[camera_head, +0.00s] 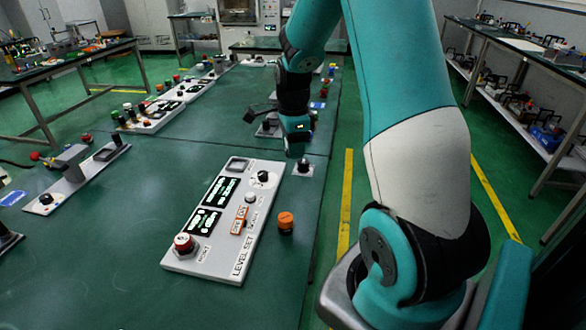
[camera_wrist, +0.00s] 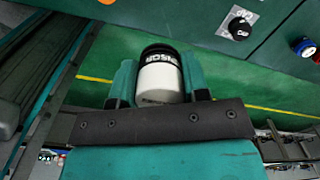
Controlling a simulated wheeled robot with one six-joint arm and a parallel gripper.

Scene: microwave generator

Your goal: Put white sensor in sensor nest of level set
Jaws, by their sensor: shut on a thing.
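The white sensor (camera_wrist: 158,80) is a white cylinder with a black band lettered SENSOR at its far end. In the wrist view it sits between the two teal fingers of my gripper (camera_wrist: 159,82), which is shut on it. In the head view my gripper (camera_head: 297,148) is beyond the far right end of the level set; the sensor cannot be made out there. The level set (camera_head: 213,254) is a pale panel on the green table with dark displays, a red knob and a black knob. I cannot clearly tell which spot on it is the sensor nest.
An orange cylinder (camera_head: 286,222) stands right of the level set. A small plate with a black knob (camera_head: 303,166) lies close to my gripper. Another panel (camera_head: 72,181) lies at left and more devices stand farther back. The table's right edge is close by.

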